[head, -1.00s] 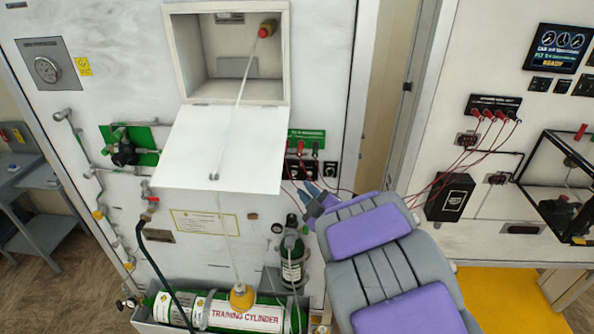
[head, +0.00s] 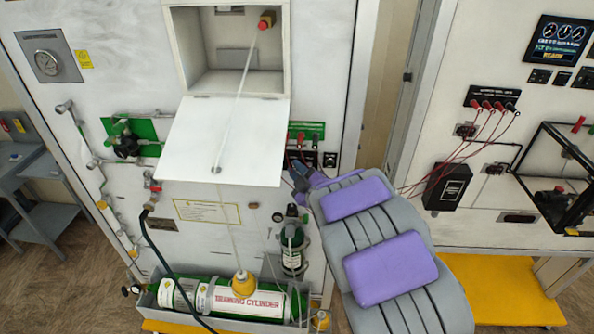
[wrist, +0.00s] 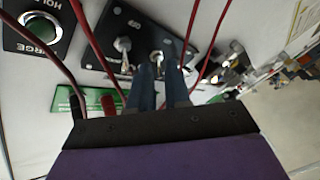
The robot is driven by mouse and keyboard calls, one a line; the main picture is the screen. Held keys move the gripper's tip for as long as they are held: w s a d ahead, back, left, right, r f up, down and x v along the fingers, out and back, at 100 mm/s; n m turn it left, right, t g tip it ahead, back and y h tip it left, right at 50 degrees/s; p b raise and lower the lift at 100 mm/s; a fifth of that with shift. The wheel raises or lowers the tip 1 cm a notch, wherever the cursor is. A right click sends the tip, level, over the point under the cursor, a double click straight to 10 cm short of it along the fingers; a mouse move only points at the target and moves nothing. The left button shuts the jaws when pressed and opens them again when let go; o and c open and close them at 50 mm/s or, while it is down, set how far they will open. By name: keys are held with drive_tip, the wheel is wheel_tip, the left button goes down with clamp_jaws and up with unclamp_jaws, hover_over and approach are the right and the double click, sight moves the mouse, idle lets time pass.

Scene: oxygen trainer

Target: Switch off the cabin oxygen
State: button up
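A black switch panel (wrist: 118,30) with metal toggle levers fills the upper middle of the wrist view. One toggle (wrist: 122,46) stands clear left of my fingers. Another toggle (wrist: 155,58) is at my fingertips; contact is unclear. My gripper (wrist: 159,72) shows two blue fingers close together with a narrow gap; whether they hold the lever cannot be told. In the head view my gripper (head: 299,182) is at the wall below a small dark panel (head: 308,158), right of the white flap. No readable label identifies the cabin oxygen switch.
The open white flap (head: 222,140) juts out left of my arm. A training cylinder (head: 235,303) lies below.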

clamp_jaws()
drive_tip(key=shift+f+b, duration=0.25)
drive_tip(key=shift+b, duration=0.15)
drive_tip(key=shift+f+n+t+y+b, duration=0.3)
drive_tip(key=shift+f+b, duration=0.05)
drive_tip(key=shift+b, duration=0.55)
drive_tip(key=f+n+t+b, duration=0.1)
drive_tip(key=b, duration=0.3)
drive_tip(key=shift+y, duration=0.4)
drive_tip(key=n+t+y+b, duration=0.1)
drive_tip(key=b, duration=0.2)
drive_tip(key=f+n+y+b, duration=0.1)
drive_tip(key=b, duration=0.2)
drive_tip(key=shift+n+t, duration=0.3)
drive_tip(key=shift+t, duration=0.1)
drive_tip(key=n+y+b, duration=0.3)
drive_tip(key=b, duration=0.1)
drive_tip(key=shift+w+d+f, duration=0.1)
drive_tip(key=shift+w+f, duration=0.15)
drive_tip(key=shift+f, duration=0.05)
drive_tip(key=shift+n+y+b, duration=0.65)
drive_tip(key=shift+n+y, duration=0.05)
drive_tip(key=shift+y, duration=0.2)
drive_tip(key=shift+w+r+n+y, duration=0.1)
drive_tip(key=shift+n+y, duration=0.2)
